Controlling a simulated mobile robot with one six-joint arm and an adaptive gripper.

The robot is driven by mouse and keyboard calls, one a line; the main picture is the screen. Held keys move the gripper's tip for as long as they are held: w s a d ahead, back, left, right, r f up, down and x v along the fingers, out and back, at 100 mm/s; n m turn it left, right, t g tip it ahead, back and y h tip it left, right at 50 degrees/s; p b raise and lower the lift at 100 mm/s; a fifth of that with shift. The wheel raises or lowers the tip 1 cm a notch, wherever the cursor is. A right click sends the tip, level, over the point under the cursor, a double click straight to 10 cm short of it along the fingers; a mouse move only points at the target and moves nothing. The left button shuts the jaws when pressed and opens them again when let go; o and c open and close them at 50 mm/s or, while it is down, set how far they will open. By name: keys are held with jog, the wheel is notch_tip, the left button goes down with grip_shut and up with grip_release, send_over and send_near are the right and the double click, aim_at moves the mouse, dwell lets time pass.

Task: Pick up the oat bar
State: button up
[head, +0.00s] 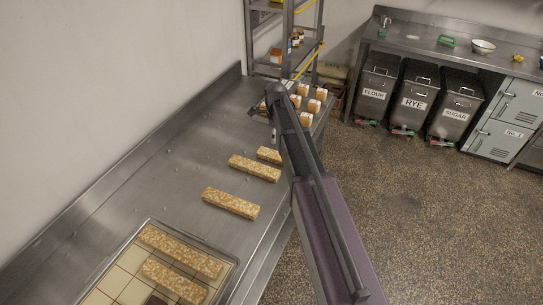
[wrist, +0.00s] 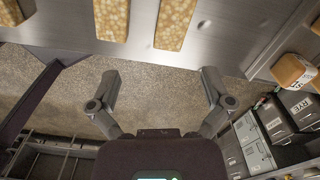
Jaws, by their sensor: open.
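Several oat bars are in view, long, pale golden and grainy. Three lie apart on the steel counter (head: 150,192) in the head view: a near oat bar (head: 231,203), a middle oat bar (head: 254,168) and a far oat bar (head: 269,155), partly hidden by my arm. Two more oat bars (head: 180,251) lie on a tray at the near end.
Small orange-and-white blocks (head: 305,118) stand at the counter's far end, beside a steel shelf rack (head: 285,40). The gridded tray (head: 121,285) lies at the near end. A wall bounds the counter's left. Bins labelled flour, rye (head: 414,104) and sugar stand across open floor.

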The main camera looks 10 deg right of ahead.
aim_at(273, 154)
jog(key=shift+w+r+m, duration=0.2)
jog(key=shift+w+m, duration=1.2)
jog(key=shift+w, duration=0.2)
jog(key=shift+f, duration=0.15)
notch_tip(273, 154, down, 8)
jog(key=b, duration=0.8)
jog(key=shift+f, duration=0.15)
jog(key=shift+f+b, duration=0.1)
jog(key=shift+b, duration=0.2)
jog(key=shift+s+a+f+b, duration=0.1)
jog(key=shift+s+f+b, duration=0.05)
jog(key=shift+f+b, duration=2.35)
jog(key=c, duration=1.1)
